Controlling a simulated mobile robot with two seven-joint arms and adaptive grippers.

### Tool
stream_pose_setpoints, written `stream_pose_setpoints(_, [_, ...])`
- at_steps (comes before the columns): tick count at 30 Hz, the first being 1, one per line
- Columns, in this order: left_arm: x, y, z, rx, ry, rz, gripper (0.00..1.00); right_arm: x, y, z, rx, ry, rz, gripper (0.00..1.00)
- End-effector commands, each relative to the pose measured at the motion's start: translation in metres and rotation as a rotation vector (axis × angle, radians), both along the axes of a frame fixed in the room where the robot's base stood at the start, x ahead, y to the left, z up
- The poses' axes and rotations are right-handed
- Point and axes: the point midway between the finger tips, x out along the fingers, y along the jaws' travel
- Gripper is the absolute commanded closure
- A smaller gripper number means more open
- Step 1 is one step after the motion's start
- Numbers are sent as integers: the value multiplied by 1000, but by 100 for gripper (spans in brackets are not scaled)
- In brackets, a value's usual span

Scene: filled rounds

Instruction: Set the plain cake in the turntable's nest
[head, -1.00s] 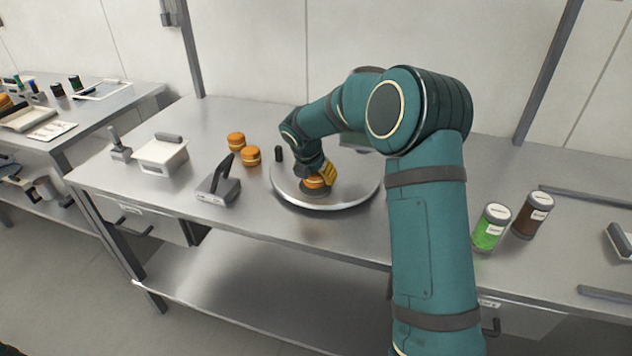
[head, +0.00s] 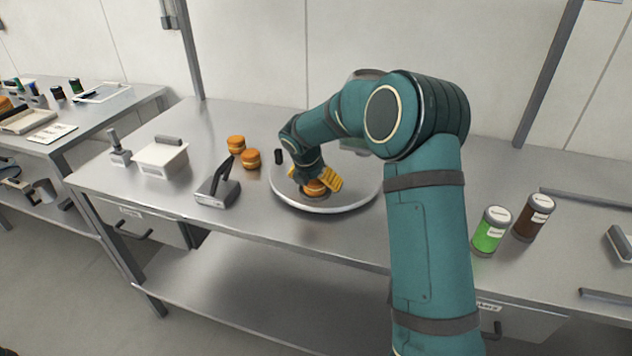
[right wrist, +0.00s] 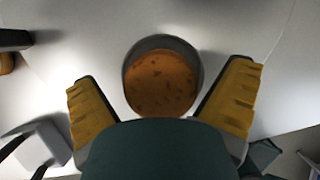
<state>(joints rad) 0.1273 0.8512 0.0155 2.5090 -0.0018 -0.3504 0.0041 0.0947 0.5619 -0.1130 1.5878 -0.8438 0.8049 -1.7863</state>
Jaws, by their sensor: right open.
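The plain cake (head: 315,187), orange-brown and round, is at the nest on the round grey turntable (head: 290,199). In the right wrist view the cake (right wrist: 160,84) lies within the dark ring of the nest (right wrist: 160,42), whose rim shows most at the top and sides. I cannot tell whether it sits fully flat. My right gripper (head: 318,183) has its yellow fingers spread, one on each side of the cake, with gaps to it in the right wrist view (right wrist: 160,105). My left gripper is not in view.
Two more orange cakes (head: 250,158) stand left of the turntable. A grey device with a lever (head: 218,190) and a white box (head: 160,156) are further left. Green (head: 491,232) and brown (head: 533,218) jars stand at right. A small black post (head: 278,156) is by the turntable's rim.

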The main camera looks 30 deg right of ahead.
Motion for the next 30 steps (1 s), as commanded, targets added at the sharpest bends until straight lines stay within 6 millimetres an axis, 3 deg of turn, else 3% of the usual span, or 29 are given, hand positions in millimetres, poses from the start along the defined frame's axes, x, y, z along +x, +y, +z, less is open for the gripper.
stream_pose_setpoints(9, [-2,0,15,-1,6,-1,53,-12,22,61,0,-4,2,0])
stream_pose_setpoints(15, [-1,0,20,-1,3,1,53,-19,33,90,0,-3,2,0])
stream_pose_setpoints(21, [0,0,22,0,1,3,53,-22,38,103,1,-2,1,0])
stream_pose_setpoints(30, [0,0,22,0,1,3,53,-23,38,104,0,-1,0,0])
